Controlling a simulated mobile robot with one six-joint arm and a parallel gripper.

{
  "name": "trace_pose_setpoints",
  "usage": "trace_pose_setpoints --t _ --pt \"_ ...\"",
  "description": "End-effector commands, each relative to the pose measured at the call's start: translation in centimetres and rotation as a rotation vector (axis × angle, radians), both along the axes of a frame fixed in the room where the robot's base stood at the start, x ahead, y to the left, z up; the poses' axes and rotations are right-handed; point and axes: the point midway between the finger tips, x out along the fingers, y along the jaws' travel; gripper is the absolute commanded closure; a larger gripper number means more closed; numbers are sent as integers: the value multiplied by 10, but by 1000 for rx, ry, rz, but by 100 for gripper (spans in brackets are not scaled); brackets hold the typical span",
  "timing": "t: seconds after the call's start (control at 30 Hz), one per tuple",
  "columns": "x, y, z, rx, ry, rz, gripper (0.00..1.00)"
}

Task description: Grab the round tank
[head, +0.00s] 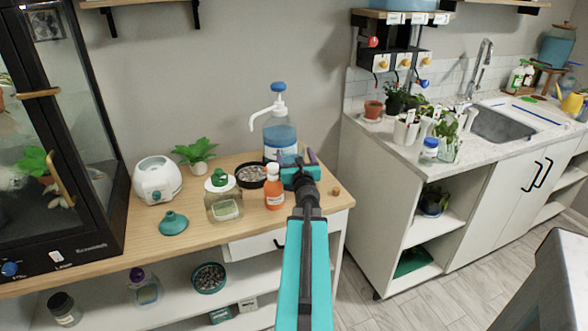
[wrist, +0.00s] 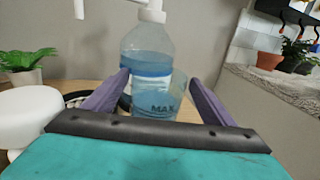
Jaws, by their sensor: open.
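The round tank (wrist: 160,97) is a clear, bluish cup marked MAX. In the wrist view it stands upright between the tips of my gripper (wrist: 159,79), in front of a pump bottle. My gripper is open, with a purple finger on each side of the tank. I cannot tell whether either finger touches it. In the head view my gripper (head: 298,160) is over the right part of the wooden counter, and it largely hides the tank.
The blue pump bottle (head: 278,132) stands just behind my gripper. An orange bottle (head: 273,190), a dark bowl (head: 250,176) and a square clear jar (head: 223,205) are to its left. A small brown item (head: 336,191) lies to the right, near the counter (head: 322,207) edge.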

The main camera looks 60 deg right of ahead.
Motion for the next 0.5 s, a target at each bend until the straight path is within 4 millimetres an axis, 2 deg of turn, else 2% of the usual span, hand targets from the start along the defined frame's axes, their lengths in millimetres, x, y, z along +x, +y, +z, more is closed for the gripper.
trace_pose_setpoints --t 0.07,0.1,0.5 --pt "0 0 0 0 0 0 22" --pt "0 0 0 0 0 0 25" --pt "-1 0 0 1 1 -2 93"
